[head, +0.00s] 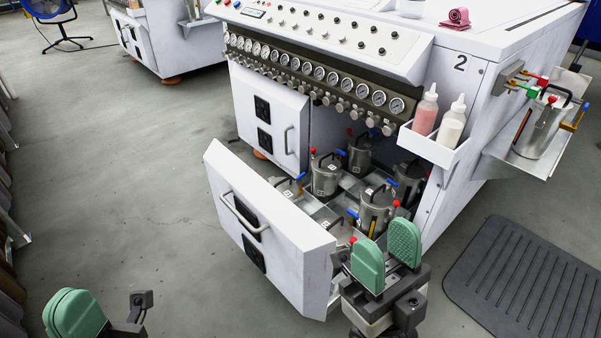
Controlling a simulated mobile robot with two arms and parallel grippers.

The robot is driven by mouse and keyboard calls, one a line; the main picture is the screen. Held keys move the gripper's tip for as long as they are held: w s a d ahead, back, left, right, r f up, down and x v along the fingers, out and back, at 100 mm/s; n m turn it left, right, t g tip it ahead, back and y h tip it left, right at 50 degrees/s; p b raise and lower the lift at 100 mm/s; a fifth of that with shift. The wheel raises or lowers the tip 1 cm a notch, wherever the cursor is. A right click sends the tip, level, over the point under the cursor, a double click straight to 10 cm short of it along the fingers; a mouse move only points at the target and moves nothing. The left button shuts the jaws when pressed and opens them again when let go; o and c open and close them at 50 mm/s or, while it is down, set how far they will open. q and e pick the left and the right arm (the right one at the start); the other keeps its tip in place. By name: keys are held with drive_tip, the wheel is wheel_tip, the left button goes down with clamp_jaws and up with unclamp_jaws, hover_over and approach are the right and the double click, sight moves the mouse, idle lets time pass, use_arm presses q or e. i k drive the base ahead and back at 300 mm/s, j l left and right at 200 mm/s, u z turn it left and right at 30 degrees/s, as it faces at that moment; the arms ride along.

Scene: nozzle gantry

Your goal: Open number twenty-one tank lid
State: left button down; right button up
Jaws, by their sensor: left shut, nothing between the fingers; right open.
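Several steel tanks with lids, red knobs and blue handles stand in and behind the pulled-out drawer (265,225). One tank (326,174) stands near the middle and another (377,210) stands nearer the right gripper. Their number labels are too small to read, so I cannot tell which is twenty-one. My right gripper (387,252) is open and empty, its green pads apart at the drawer's right end, covering part of the tanks there. My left gripper (76,312) is shut and empty at the lower left, over the floor.
The white machine (460,110) has a row of gauges above the tanks. A side shelf (500,158) at right holds another steel tank (540,128). A bottle holder (432,146) sticks out at the corner. A dark mat (530,280) lies at right. Floor at left is clear.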

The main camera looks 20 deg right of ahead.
sight(287, 187)
drive_tip(key=i+z, duration=0.1)
drive_tip(key=z, duration=0.3)
drive_tip(key=j+z, duration=0.15)
drive_tip(key=z, duration=0.25)
drive_tip(key=i+j+z, duration=0.1)
drive_tip(key=z, duration=0.35)
drive_tip(key=j+z, duration=0.15)
drive_tip(key=z, duration=0.25)
drive_tip(key=j+z, duration=0.15)
drive_tip(key=z, duration=0.25)
drive_tip(key=j+z, duration=0.15)
drive_tip(key=j, duration=0.3)
drive_tip(key=j+z, duration=0.2)
drive_tip(key=j, duration=0.25)
drive_tip(key=j+z, duration=0.15)
drive_tip(key=j, duration=0.25)
drive_tip(key=k+j+z, duration=0.15)
drive_tip(key=j, duration=0.3)
drive_tip(key=j+z, duration=0.2)
drive_tip(key=j, duration=0.25)
drive_tip(key=k+j+z, duration=0.15)
drive_tip(key=j, duration=0.2)
drive_tip(key=k+j+z, duration=0.15)
drive_tip(key=j, duration=0.25)
drive_tip(key=k+j, duration=0.1)
drive_tip(key=j, duration=0.35)
drive_tip(key=k, duration=0.05)
